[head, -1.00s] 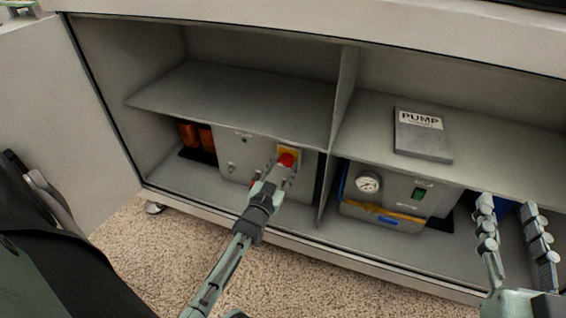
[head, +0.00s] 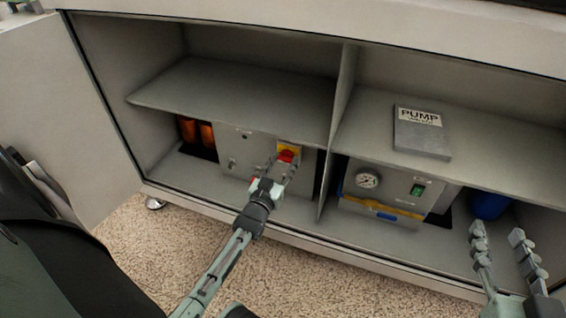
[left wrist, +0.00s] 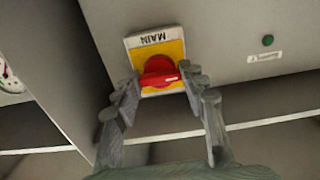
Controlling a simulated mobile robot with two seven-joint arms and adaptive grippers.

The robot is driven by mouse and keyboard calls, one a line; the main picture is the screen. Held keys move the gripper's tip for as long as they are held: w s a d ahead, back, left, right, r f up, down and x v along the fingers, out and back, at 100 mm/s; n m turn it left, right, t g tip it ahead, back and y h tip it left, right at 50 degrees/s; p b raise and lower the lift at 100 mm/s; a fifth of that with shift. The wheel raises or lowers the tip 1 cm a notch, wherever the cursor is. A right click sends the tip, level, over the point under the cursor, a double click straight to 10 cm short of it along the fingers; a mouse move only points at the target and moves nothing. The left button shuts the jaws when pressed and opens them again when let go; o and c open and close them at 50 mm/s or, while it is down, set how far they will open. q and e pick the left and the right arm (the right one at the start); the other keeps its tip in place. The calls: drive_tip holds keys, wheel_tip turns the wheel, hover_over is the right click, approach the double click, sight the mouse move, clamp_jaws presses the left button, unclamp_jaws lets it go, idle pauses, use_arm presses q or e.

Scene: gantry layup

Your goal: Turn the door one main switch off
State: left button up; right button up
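The main switch is a red rotary knob (head: 286,156) on a yellow plate, on the front of a grey box (head: 240,160) in the left bay. In the left wrist view the red knob (left wrist: 160,72) sits under a label reading MAIN, upside down in the picture. Its grip bar lies nearly level there. My left gripper (head: 281,168) is open in front of the switch. In the left wrist view its fingers (left wrist: 163,76) stand on both sides of the knob; I cannot tell whether they touch it. My right gripper (head: 497,233) is open and empty at lower right.
A divider (head: 338,130) separates the bays. The right bay holds a unit with a gauge (head: 367,180) and a green switch (head: 417,190); a PUMP block (head: 421,132) lies above. An open door (head: 60,110) stands at left. A green button (left wrist: 268,40) shows on the grey box.

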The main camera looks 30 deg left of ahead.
use_arm(q)
drive_tip(key=o, duration=0.4)
drive_tip(key=v, duration=1.2)
